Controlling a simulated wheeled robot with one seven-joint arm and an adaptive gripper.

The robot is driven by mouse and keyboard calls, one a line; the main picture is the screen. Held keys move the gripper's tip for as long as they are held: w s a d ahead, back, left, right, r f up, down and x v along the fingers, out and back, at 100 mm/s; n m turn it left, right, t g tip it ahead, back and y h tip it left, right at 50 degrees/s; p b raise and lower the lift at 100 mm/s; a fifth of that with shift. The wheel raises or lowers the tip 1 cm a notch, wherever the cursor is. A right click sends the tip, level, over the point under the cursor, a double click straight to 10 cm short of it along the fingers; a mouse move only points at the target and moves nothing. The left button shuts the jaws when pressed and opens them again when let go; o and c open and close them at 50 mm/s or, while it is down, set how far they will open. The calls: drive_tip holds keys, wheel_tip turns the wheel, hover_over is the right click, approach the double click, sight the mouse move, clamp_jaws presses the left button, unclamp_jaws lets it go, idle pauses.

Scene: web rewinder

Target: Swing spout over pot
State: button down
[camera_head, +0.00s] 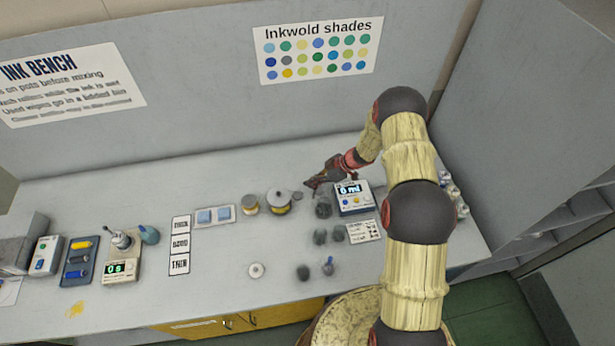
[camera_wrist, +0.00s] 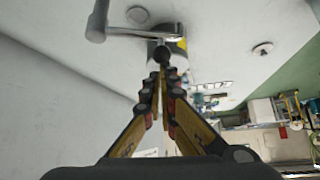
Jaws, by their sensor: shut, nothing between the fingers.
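A grey bar-like spout (camera_wrist: 138,31) crosses the top of the wrist view, with a rounded downturned end at its left. Its right end meets a cylindrical body with a yellow patch (camera_wrist: 181,45). In the head view, a grey-topped can with a yellow band (camera_head: 278,204) stands left of my gripper; I cannot tell for certain that it is the same body. A small yellowish pot (camera_head: 250,205) stands to its left. My gripper (camera_head: 312,184) is shut and empty; in the wrist view its fingertips (camera_wrist: 163,72) lie just below the spout's right end, contact unclear.
A meter reading 0 ml (camera_head: 353,198) stands right of my gripper, with a dark cylinder (camera_head: 323,208) beside it. Several small dark pots (camera_head: 338,233) stand in front. A tray with blue pads (camera_head: 213,216) lies left.

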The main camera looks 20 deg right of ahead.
drive_tip(key=shift+s+d+n+g, duration=0.15)
drive_tip(key=shift+d+n+g, duration=0.15)
drive_tip(key=shift+n+g, duration=0.15)
drive_tip(key=shift+s+d, duration=0.5)
drive_tip(key=shift+d, duration=0.25)
drive_tip(key=shift+s+d, duration=0.25)
drive_tip(key=shift+d, duration=0.35)
drive_tip(key=a+r, duration=0.1)
drive_tip(key=a, duration=0.3)
drive_tip(key=w+b+v, duration=0.1)
drive_tip(key=v, duration=0.8)
drive_tip(key=shift+w+d+r, duration=0.2)
drive_tip(key=shift+w+d, duration=0.2)
drive_tip(key=shift+d, duration=0.05)
